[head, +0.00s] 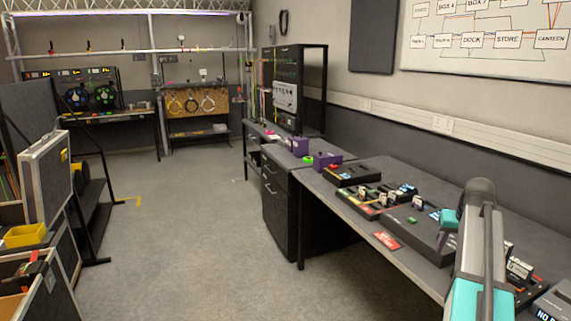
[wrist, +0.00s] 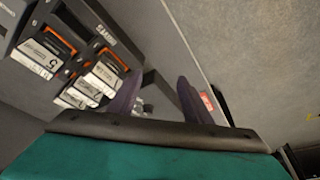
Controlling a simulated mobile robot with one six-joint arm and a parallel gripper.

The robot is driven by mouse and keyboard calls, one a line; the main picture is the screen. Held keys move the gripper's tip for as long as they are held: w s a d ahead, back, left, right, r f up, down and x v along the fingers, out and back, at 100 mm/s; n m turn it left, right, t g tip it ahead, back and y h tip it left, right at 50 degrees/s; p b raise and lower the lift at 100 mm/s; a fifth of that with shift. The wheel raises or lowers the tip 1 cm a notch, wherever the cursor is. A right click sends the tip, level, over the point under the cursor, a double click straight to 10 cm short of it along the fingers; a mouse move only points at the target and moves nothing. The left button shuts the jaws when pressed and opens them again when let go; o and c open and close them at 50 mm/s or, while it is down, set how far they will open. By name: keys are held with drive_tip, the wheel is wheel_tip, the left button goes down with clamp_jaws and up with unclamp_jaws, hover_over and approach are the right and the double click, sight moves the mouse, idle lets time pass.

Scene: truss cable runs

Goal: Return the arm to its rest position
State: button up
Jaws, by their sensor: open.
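My arm (head: 482,250), grey and turquoise, rises at the right of the head view, over the near part of the workbench. In the wrist view my gripper (wrist: 158,82) shows two dark purple fingers set apart with nothing held between them. Beyond the fingers lie the bench top and a dark rack with several white-labelled blocks (wrist: 45,52). A small red tag (wrist: 207,102) shows just right of the right finger.
The long grey workbench (head: 345,213) along the right wall carries dark device panels, a red card (head: 386,241) and purple boxes (head: 327,160). The grey floor (head: 190,240) between is clear.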

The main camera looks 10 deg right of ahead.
drive_tip(key=a+f+n+g+y, duration=0.1)
drive_tip(key=a+f+n, duration=0.1)
drive_tip(key=a+f, duration=1.3)
drive_tip(key=a+f+n+g+y, duration=0.1)
drive_tip(key=a+f+n, duration=0.1)
drive_tip(key=a+f, duration=1.3)
drive_tip(key=s+a+f+n+g, duration=0.1)
drive_tip(key=s+a+f, duration=0.3)
drive_tip(key=a, duration=0.4)
drive_tip(key=s+a+f+n, duration=0.1)
drive_tip(key=s+a+f, duration=0.2)
drive_tip(key=s+a, duration=0.35)
drive_tip(key=s+f+g, duration=0.3)
drive_tip(key=s+f, duration=0.6)
drive_tip(key=s, duration=0.2)
drive_tip(key=s+a+f+g, duration=0.1)
drive_tip(key=s+f+g, duration=0.1)
drive_tip(key=s+f, duration=0.7)
drive_tip(key=s, duration=0.3)
drive_tip(key=shift+s+f+g, duration=0.15)
drive_tip(key=shift+f+g, duration=0.05)
drive_tip(key=shift+g, duration=0.2)
